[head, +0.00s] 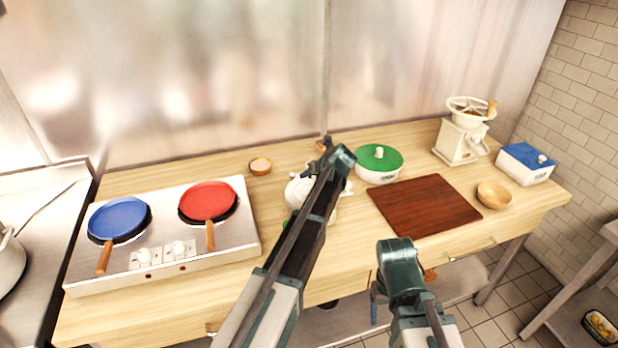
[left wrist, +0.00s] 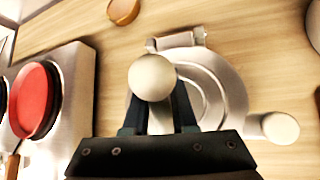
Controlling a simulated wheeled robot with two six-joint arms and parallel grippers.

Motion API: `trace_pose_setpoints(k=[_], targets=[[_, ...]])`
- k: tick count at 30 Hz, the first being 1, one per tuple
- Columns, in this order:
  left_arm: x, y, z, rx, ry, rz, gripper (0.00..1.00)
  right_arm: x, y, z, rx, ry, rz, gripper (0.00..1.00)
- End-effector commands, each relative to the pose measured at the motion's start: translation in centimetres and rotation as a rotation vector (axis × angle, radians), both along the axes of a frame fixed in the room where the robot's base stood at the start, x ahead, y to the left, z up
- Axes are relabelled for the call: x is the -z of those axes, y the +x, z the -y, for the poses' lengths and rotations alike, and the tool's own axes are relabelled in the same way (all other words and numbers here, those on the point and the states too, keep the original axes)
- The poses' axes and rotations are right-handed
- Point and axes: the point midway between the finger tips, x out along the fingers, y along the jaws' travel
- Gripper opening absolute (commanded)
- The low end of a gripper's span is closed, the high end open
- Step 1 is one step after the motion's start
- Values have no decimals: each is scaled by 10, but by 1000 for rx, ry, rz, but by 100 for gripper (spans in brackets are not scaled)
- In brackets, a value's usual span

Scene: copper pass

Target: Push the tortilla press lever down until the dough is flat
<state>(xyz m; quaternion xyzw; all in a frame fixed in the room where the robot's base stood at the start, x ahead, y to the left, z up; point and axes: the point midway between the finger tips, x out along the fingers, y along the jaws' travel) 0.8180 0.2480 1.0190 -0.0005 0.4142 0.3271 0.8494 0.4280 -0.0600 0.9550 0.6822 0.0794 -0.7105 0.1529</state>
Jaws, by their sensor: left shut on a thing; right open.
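The tortilla press (head: 297,190) is a pale round-plated thing on the wooden counter, largely hidden behind my left arm in the head view. In the left wrist view its round metal plate (left wrist: 225,85) and hinge block show from above. My left gripper (left wrist: 153,100) is shut on the press lever, whose pale round knob (left wrist: 152,77) stands up between the fingers. In the head view my left gripper (head: 326,147) is over the press's far side. My right gripper (head: 378,300) is open and empty at the counter's front edge. No dough is visible.
Left is a two-plate stove (head: 165,255) with blue (head: 118,217) and red (head: 208,200) pans. To the right are a green-lidded pot (head: 379,175), a brown board (head: 424,204), a wooden bowl (head: 494,195), a white grinder (head: 462,140) and a blue-lidded box (head: 525,170).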

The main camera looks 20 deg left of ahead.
Motion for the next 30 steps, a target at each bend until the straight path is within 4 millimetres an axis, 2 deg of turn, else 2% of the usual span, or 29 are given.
trace_pose_setpoints(k=[1,29,30], targets=[[1,6,0,9,5,6,0,3,0,0,0,0,0,72],[4,7,-1,8,5,7,0,5,0,0,0,0,0,72],[4,7,-1,8,5,7,27,5,0,0,0,0,0,72]])
